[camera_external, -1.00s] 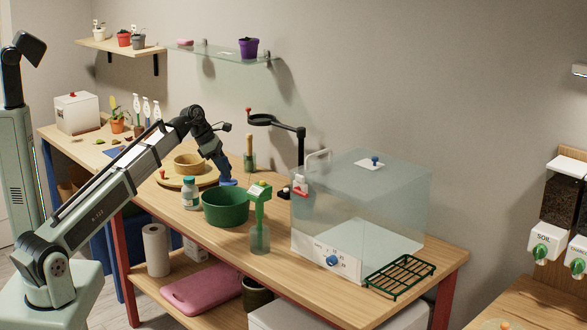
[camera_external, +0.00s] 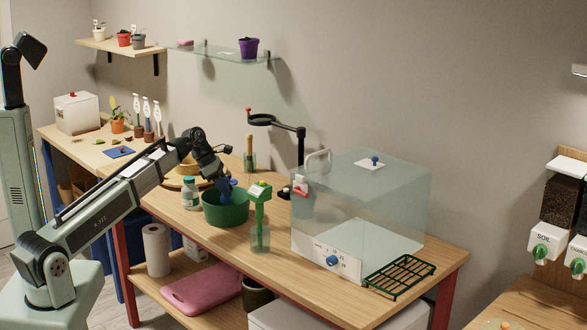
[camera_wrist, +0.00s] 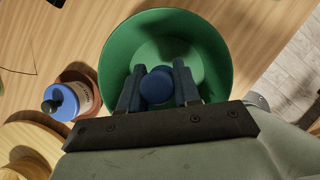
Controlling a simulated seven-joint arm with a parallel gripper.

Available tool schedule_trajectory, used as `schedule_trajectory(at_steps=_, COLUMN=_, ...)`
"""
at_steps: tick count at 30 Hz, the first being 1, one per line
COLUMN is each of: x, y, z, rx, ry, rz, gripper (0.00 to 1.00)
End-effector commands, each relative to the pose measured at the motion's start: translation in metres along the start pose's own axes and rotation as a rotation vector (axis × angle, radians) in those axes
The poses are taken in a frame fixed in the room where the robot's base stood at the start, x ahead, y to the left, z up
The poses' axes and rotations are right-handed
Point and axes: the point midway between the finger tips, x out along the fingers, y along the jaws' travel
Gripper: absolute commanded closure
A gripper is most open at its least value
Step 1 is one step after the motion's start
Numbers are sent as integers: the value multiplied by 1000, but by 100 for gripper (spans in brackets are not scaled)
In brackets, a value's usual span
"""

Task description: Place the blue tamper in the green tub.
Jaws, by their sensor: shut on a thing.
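The green tub (camera_external: 222,213) stands on the workbench, and its round inside shows in the wrist view (camera_wrist: 214,52). My gripper (camera_wrist: 157,88) points down over the tub, with its fingers on either side of the blue tamper. It is shut on the blue tamper (camera_wrist: 156,85), whose round blue top shows between the fingers. In the external view the tamper (camera_external: 226,198) is at the tub's mouth, with its lower part hidden by the tub wall. I cannot tell whether it touches the tub floor.
A teal-capped bottle (camera_external: 190,194) stands left of the tub.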

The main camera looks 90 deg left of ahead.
Motion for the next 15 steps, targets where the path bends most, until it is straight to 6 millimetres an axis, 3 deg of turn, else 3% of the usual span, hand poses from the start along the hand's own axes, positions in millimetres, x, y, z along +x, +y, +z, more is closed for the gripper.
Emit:
schedule_trajectory(at_steps=8, x=1, y=0, z=0, rx=0, ry=0, rz=0, gripper=99)
schedule_trajectory(at_steps=9, x=1, y=0, z=0, rx=0, ry=0, rz=0, gripper=67)
schedule_trajectory(at_steps=15, x=1, y=0, z=0, rx=0, ry=0, rz=0, gripper=48)
